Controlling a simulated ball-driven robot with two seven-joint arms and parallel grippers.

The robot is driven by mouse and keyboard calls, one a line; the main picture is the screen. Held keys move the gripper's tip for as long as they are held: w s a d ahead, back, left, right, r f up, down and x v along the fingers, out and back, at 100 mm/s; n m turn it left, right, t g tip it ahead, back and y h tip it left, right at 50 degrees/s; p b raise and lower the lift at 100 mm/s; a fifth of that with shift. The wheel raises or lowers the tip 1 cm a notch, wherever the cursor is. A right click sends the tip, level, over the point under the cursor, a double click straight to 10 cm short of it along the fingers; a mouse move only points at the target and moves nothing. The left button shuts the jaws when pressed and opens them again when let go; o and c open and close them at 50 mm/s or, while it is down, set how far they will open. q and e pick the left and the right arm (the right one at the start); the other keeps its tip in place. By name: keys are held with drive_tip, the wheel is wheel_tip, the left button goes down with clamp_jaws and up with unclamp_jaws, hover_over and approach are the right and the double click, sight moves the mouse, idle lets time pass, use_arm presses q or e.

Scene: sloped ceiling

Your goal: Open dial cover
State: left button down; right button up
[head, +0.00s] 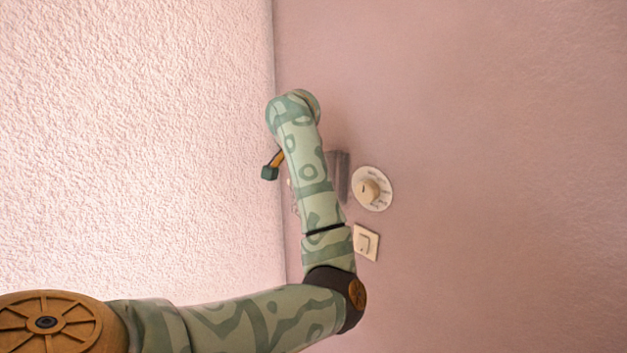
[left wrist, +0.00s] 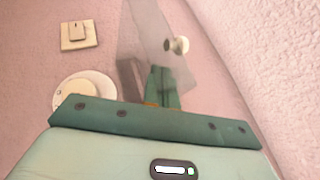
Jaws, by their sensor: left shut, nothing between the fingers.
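The round white dial (head: 372,188) with a cream knob is on the pink wall and shows uncovered in the head view. Part of it shows at the left in the left wrist view (left wrist: 84,86), cut off by my gripper's body. The clear dial cover (left wrist: 150,32), with a small round knob (left wrist: 180,46), stands out from the wall beside the dial. My left gripper (left wrist: 162,88) is shut and empty at the cover's lower part; whether it touches the cover I cannot tell. In the head view its tip (head: 270,172) shows left of my forearm. My right gripper is out of view.
A square light switch (head: 366,243) is on the wall near the dial, partly behind my left arm. A rough pale wall surface (head: 130,130) meets the pink wall left of my arm. The wall right of the dial is clear.

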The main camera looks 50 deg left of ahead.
use_arm(q)
drive_tip(key=shift+w+a+b, duration=0.35)
drive_tip(key=shift+a+b, duration=0.1)
drive_tip(key=shift+a, duration=0.35)
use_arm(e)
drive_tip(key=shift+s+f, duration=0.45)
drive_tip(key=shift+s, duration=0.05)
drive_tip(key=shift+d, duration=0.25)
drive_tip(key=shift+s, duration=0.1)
